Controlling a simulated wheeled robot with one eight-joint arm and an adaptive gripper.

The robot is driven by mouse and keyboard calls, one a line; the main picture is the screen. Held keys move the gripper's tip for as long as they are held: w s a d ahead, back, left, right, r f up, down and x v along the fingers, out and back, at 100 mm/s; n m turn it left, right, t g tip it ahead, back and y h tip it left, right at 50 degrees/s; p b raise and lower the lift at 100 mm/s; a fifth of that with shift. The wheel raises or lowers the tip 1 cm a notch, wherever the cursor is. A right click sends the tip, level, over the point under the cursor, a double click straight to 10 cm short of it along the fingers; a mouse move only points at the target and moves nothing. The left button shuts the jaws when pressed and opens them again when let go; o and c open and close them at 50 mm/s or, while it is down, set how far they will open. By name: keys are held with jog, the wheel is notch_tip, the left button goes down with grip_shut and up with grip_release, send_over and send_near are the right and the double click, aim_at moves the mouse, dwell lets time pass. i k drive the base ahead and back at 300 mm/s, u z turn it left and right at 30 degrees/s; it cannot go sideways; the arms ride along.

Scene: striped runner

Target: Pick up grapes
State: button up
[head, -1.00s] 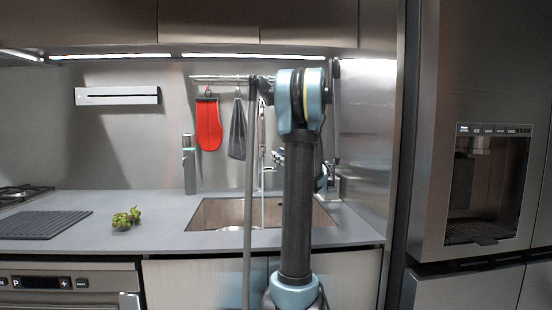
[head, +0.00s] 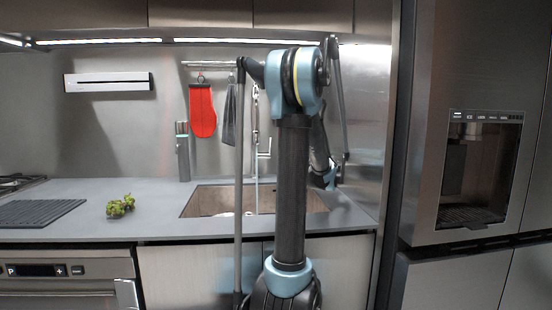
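A small bunch of green grapes (head: 120,206) lies on the grey counter (head: 155,212), left of the sink and right of a dark ribbed mat. The grapes are fully visible, with nothing touching them. My arm stands in the middle of the head view, well to the right of the grapes. A dark and light-blue part of my arm shows behind the upright link, over the right side of the sink. I cannot make out my gripper or its fingers there.
The sink (head: 215,199) with its faucet (head: 264,150) lies behind my arm. The ribbed mat (head: 40,212) and a hob (head: 18,181) are at left. A grey bottle-like object (head: 183,158) stands behind the sink's left corner. A tall fridge (head: 470,80) bounds the right.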

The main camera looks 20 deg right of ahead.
aim_at(116, 208)
jog(key=k, duration=1)
